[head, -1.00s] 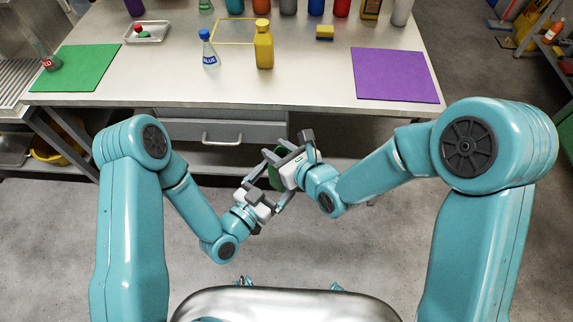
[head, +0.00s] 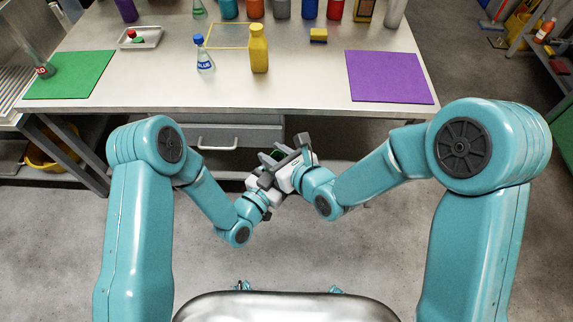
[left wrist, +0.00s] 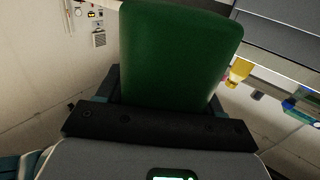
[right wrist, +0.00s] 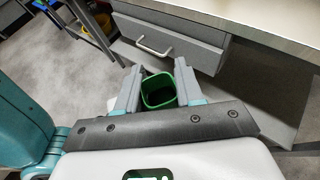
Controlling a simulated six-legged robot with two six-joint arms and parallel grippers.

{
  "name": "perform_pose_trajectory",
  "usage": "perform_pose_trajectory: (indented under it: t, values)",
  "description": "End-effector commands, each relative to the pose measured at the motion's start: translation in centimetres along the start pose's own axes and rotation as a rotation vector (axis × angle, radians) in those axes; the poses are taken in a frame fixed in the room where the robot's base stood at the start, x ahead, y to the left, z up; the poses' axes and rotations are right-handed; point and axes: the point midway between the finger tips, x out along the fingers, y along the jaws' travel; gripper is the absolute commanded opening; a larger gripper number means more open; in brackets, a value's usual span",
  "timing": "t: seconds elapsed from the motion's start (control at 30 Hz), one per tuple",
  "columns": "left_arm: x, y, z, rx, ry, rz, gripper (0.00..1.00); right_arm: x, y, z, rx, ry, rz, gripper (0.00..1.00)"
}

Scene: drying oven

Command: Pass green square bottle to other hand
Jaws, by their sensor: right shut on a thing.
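The green square bottle (head: 276,154) is held in the air in front of the bench, mostly hidden by the grippers in the head view. My right gripper (head: 288,160) is shut on it. In the right wrist view the bottle (right wrist: 159,91) shows as a green square outline between the two grey fingers. My left gripper (head: 262,178) is close up to the bottle from the lower left. In the left wrist view the bottle (left wrist: 178,50) fills the space ahead of the palm, with wide-set finger bases at its sides. The left fingertips are hidden there; the jaws look open around the bottle.
The bench (head: 290,88) stands beyond my grippers, with a drawer (head: 235,137) under it. Floor near my base is clear.

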Motion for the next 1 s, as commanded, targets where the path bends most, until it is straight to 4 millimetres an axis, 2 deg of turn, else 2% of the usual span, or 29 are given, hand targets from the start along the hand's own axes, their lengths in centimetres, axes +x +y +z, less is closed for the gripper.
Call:
perform_pose_trajectory:
  t: [0.03, 0.1, 0.43, 0.8, 0.93, 1.0]
  values:
    - [0.0, 0.6, -0.1, 0.003, 0.003, 0.019, 0.36, 0.1, 0.3, 0.1, -0.005, -0.002, 0.008, 0.46]
    - [0.0, 0.6, -0.1, 0.002, 0.003, 0.019, 0.36, 0.1, 0.3, 0.1, -0.005, -0.002, 0.007, 0.66]
    - [0.0, 0.4, -0.1, 0.002, 0.002, 0.014, 0.36, -0.3, 0.1, 0.1, -0.003, -0.002, 0.004, 0.66]
    - [0.0, 0.4, -0.1, 0.002, 0.002, 0.012, 0.36, -6.3, 0.1, 0.1, -0.004, -0.002, 0.003, 0.66]
    - [0.0, 0.4, -0.1, 0.002, 0.002, 0.012, 0.36, -7.3, -0.1, -0.2, -0.014, 0.004, -0.002, 0.66]
    - [0.0, 0.4, -0.1, 0.002, 0.002, 0.012, 0.36, -7.5, -0.9, -0.8, -0.057, 0.025, -0.022, 0.66]
